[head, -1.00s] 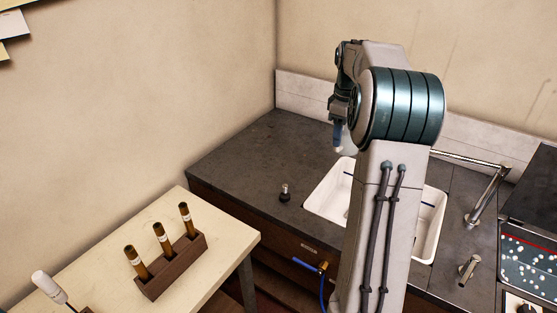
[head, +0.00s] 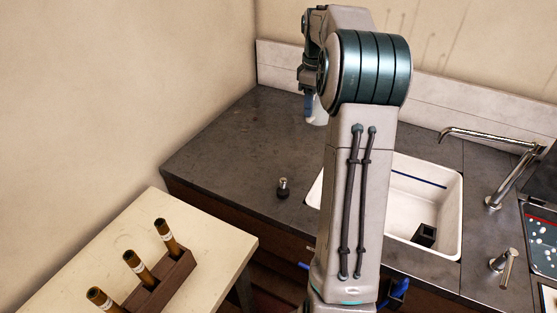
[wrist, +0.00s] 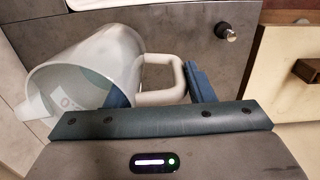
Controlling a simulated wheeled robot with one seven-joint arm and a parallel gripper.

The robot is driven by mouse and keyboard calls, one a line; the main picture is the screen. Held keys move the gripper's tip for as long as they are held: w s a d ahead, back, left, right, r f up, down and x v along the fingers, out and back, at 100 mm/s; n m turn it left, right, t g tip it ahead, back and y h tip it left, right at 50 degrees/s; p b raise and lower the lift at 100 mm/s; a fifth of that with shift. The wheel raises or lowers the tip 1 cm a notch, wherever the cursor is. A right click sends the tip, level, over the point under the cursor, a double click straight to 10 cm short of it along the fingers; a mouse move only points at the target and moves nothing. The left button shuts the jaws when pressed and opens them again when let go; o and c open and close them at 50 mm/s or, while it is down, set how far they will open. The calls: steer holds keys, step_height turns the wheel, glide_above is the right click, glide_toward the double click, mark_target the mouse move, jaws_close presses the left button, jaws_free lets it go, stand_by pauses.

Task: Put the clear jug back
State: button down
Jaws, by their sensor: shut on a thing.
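The clear jug (wrist: 90,75) is whitish and see-through, with a looped handle (wrist: 160,97) on its right side in the wrist view. My gripper (wrist: 158,90) has its blue fingers shut on the jug at the handle. In the head view, a small part of the jug (head: 317,114) shows below my gripper (head: 308,102), over the back of the dark counter. My arm hides the rest. I cannot tell whether the jug's base touches the counter.
A small black-and-silver knobbed item (head: 283,188) stands on the dark counter (head: 225,150). The white sink (head: 420,205), holding a black block (head: 425,235), and a tap (head: 490,140) are to the right. A pale table (head: 215,265) with a wooden rack (head: 165,285) stands front left.

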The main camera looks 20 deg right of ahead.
step_height(320, 180, down, 4)
steer(key=b, duration=0.3)
steer(key=shift+r, duration=0.15)
steer(key=shift+w+a+f+p, duration=0.4)
steer(key=shift+w+a+f, duration=0.25)
steer(key=shift+a+f, duration=1.2)
steer(key=shift+w+a+f+p, duration=0.45)
steer(key=shift+w+a+f, duration=0.25)
steer(key=shift+a+f, duration=1.1)
steer(key=shift+w+a+f+p, duration=0.4)
steer(key=shift+w+a+f, duration=0.25)
steer(key=shift+a+f, duration=1.2)
steer(key=shift+f, duration=0.1)
steer(key=c, duration=0.7)
jaws_free()
steer(key=shift+o, duration=0.2)
